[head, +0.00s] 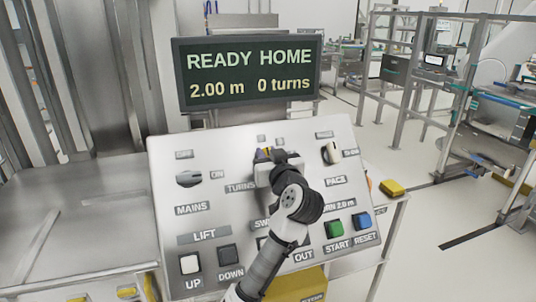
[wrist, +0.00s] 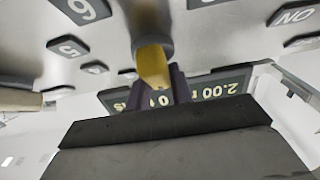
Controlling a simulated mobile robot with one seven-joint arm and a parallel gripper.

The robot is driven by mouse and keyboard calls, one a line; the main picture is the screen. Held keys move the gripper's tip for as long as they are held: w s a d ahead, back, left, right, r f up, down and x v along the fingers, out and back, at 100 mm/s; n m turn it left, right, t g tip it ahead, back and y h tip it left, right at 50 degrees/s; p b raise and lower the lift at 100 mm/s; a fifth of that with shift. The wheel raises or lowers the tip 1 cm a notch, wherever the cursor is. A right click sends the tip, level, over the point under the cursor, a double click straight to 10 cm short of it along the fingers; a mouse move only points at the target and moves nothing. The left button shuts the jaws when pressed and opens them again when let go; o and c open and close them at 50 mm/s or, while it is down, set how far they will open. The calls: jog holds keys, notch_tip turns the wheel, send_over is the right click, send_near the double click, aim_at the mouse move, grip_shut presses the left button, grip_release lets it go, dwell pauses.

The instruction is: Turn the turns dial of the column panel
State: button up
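The column panel (head: 215,247) is a light, sloped board with labelled controls. The turns dial has a yellow grip bar, seen in the wrist view (wrist: 153,66), in front of a grey panel face with number labels. In the head view my gripper (head: 266,156) is at the dial's place at the panel's upper middle and hides most of it. In the wrist view my dark fingers (wrist: 156,92) flank the yellow bar closely on both sides, with a narrow gap, and look shut on it. The display (head: 248,72) reads READY HOME, 2.00 m, 0 turns.
The mains switch (head: 189,179) is left of my gripper and the pace knob (head: 332,153) right. Green start (head: 334,229) and blue reset (head: 362,221) buttons are lower right. Up (head: 190,264) and down (head: 229,254) buttons are lower left. My arm covers the panel's lower middle.

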grip_shut()
jog(key=shift+m+h, duration=0.3)
jog(key=shift+m, duration=0.2)
jog(key=m+h, duration=0.2)
jog(key=m, duration=0.1)
jog(key=m+h, duration=0.1)
jog(key=shift+d+m, duration=0.25)
jog(key=shift+m, duration=0.15)
jog(key=shift+d+f+m+h+p, duration=0.15)
jog(key=shift+m+h+p, duration=0.2)
jog(key=shift+m+h, duration=0.75)
jog(key=shift+d+r+m+h+p, duration=0.1)
jog(key=shift+m+h+p, duration=0.2)
jog(key=shift+m+h, duration=0.75)
jog(key=shift+f+m+g, duration=0.1)
jog(key=shift+m+g, duration=0.25)
jog(key=shift+g, duration=0.05)
jog(key=o, duration=0.8)
grip_release()
